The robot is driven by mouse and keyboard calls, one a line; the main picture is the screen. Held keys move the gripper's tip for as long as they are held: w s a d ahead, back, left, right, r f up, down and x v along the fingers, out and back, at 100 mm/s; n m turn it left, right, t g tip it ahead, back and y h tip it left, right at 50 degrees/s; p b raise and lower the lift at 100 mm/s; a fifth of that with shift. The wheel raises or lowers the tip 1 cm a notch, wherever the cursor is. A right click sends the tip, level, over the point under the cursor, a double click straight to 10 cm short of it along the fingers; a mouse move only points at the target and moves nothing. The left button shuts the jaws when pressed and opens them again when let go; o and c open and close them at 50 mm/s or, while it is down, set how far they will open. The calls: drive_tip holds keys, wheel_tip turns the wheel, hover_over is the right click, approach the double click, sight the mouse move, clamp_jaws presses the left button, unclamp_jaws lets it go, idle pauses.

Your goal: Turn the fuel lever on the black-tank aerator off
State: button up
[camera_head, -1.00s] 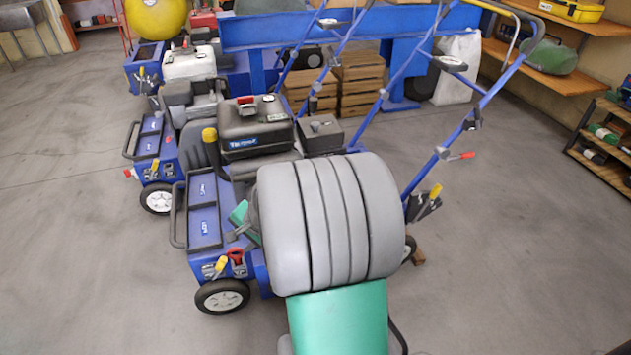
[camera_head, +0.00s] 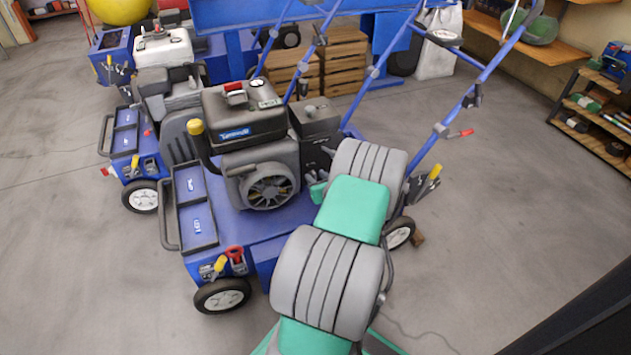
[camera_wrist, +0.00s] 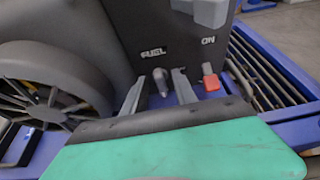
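The black-tank aerator (camera_head: 243,132) stands in the middle of the head view, its black tank (camera_head: 226,108) above the round engine fan cover. In the wrist view its dark side panel carries a white FUEL label (camera_wrist: 154,53) and an ON label (camera_wrist: 208,40). The fuel lever (camera_wrist: 161,76), a short grey knob, sticks out below FUEL. My gripper (camera_wrist: 158,92) is open, with one finger on each side of the lever and a visible gap to each. Whether the fingers touch the lever I cannot tell. In the head view my arm mostly hides the fingers.
A red switch (camera_wrist: 211,80) sits just right of the right finger, under ON. The blue handlebar (camera_head: 445,125) rises right of my arm. A white-tank aerator (camera_head: 163,50) stands behind left.

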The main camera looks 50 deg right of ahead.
drive_tip(key=shift+w, duration=0.1)
clamp_jaws()
idle(0.3)
